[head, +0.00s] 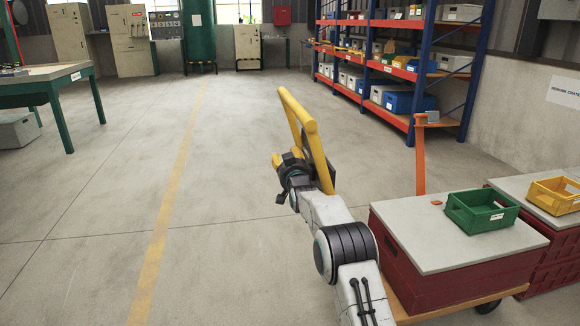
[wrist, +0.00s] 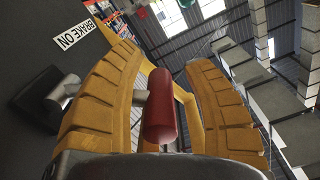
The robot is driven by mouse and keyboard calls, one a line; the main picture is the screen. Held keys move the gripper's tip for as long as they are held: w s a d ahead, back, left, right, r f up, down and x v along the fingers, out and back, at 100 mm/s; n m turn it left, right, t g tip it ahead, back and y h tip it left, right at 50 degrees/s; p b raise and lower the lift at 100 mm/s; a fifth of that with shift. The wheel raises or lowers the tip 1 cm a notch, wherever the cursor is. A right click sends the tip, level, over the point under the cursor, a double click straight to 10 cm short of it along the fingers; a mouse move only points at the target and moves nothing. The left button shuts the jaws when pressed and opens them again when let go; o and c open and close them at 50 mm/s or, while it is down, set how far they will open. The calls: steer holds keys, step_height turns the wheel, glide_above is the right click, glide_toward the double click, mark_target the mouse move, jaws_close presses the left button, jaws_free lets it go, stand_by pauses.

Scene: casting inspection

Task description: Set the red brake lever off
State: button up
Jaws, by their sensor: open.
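The red brake lever shows in the wrist view as a red cylindrical grip (wrist: 160,108) on a short grey stub. It lies between the two yellow fingers of my gripper (wrist: 163,58), with gaps visible on both sides. A white label (wrist: 73,42), turned nearly upside down and partly covered by a finger, seems to read "BRAKE ON". A dark block with a grey cylindrical part (wrist: 62,98) is left of the fingers. In the head view my gripper (head: 283,162) is beside a yellow tubular frame (head: 312,140); the red grip cannot be made out there.
A cart with a grey top (head: 410,222) and a green bin (head: 481,210) stands at right, by an orange post (head: 420,160). A yellow bin (head: 556,194) is beside it. Shelving (head: 410,75) is behind; a green-legged table (head: 45,78) is left. Open floor lies left of my arm.

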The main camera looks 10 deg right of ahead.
steer(key=s, duration=1.1)
steer(key=shift+s, duration=0.4)
steer(key=shift+s, duration=0.1)
stand_by(0.4)
